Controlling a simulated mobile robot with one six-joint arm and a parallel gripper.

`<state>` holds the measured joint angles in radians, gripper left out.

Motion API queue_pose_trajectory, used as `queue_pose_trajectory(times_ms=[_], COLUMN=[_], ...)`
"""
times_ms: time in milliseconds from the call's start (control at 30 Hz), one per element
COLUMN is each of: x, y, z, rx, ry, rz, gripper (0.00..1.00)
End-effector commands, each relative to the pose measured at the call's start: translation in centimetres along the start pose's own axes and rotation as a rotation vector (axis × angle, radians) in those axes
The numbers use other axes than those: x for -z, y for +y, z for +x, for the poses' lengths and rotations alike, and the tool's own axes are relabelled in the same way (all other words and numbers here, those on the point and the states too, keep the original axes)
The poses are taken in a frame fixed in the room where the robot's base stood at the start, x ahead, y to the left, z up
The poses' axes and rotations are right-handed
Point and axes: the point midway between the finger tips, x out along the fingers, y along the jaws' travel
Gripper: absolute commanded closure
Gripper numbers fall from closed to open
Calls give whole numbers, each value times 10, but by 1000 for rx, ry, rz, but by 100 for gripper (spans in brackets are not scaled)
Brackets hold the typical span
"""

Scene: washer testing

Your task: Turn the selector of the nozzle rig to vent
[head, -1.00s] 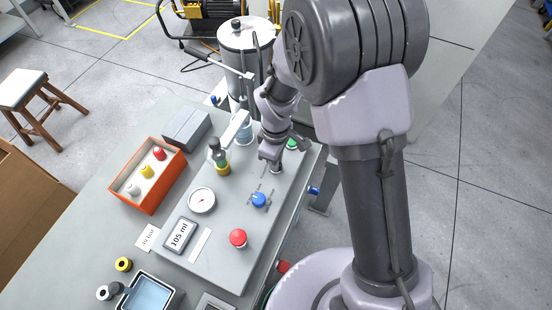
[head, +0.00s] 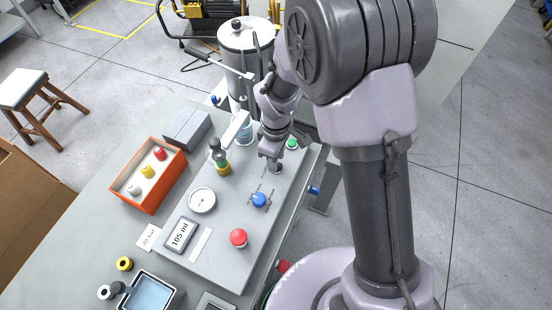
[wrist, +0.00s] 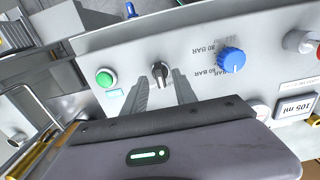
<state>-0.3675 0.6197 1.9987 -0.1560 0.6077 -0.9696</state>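The nozzle rig's panel (head: 222,242) is a grey sloped plate on the bench. The selector (wrist: 160,72) is a small black knob between the green button and the blue knob in the wrist view. In the head view it shows only partly, under my gripper. My gripper (wrist: 160,82) is open, with one grey finger on each side of the selector. A gap shows between each finger and the knob, so I see no contact. In the head view my gripper (head: 273,160) points down at the panel. The selector's markings are not readable.
Near the selector are the green button (head: 292,143) and the blue knob (head: 259,200) with BAR markings. The red button (head: 238,237), gauge (head: 202,200) and 105 ml display (head: 180,234) lie closer. An orange box (head: 148,180) and a nozzle fitting (head: 220,158) stand to the left.

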Motion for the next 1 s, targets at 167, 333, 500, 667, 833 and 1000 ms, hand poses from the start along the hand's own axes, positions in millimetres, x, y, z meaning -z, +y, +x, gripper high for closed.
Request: queue_pose_trajectory(times_ms=[167,333,500,667,833,1000], x=[1,1,1,0,0,0], y=[1,1,0,0,0,0], z=[-56,-106,-143,-158,-160,-160], rx=[-4,-4,-3,-1,-1,-1], ry=[4,4,3,1,1,1], rz=[0,0,0,0,0,0], gripper=[66,66,66,66,66,66])
